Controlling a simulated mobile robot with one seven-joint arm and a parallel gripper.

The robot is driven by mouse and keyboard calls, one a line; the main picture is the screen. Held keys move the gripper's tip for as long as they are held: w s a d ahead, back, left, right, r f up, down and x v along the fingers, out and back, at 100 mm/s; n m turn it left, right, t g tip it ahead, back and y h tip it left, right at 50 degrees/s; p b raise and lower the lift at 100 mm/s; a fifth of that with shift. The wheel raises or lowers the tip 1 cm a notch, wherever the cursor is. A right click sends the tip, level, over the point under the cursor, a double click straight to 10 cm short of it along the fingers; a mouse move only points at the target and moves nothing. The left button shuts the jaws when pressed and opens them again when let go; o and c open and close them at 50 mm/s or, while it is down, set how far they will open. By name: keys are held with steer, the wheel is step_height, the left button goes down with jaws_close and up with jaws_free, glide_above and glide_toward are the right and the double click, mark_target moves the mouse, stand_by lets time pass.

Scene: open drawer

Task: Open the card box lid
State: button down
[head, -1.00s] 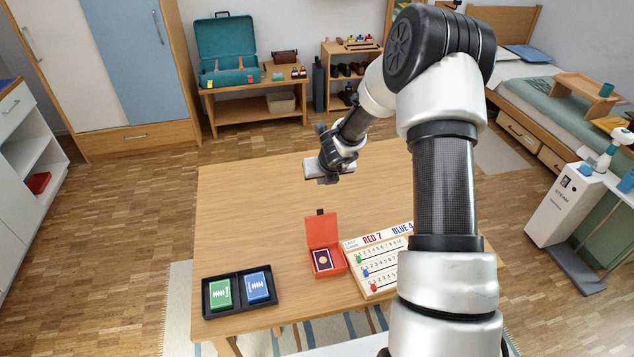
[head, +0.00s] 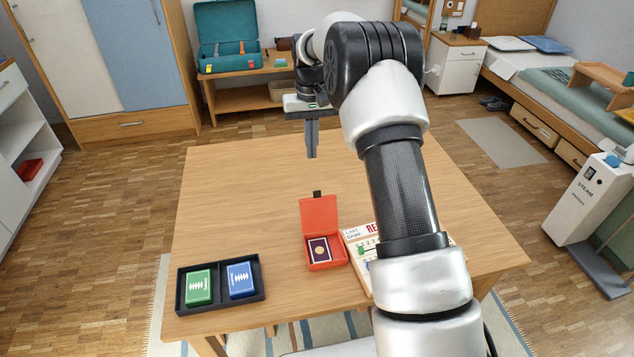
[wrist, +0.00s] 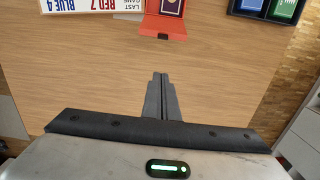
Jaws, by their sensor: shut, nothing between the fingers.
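The red card box (head: 322,226) stands on the wooden table with its lid (head: 320,219) raised upright at the back, a dark tab on the lid's top edge. A dark card deck (head: 320,250) lies inside the box. The box also shows at the top of the wrist view (wrist: 163,28), with the deck (wrist: 172,6) in it. My gripper (head: 312,155) is above the table, beyond the box, pointing down and apart from it. In the wrist view its fingers (wrist: 161,78) are together with nothing between them.
A black tray (head: 218,284) with a green deck (head: 199,286) and a blue deck (head: 240,279) lies left of the box. A scoreboard (head: 360,240) stands close on its right, partly hidden by my arm. The table's far left area is clear.

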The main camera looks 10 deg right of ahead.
steer(key=s+f, duration=0.4)
steer(key=f, duration=0.4)
steer(key=shift+s, duration=0.2)
steer(key=shift+f+b, duration=0.15)
steer(key=shift+b, duration=0.15)
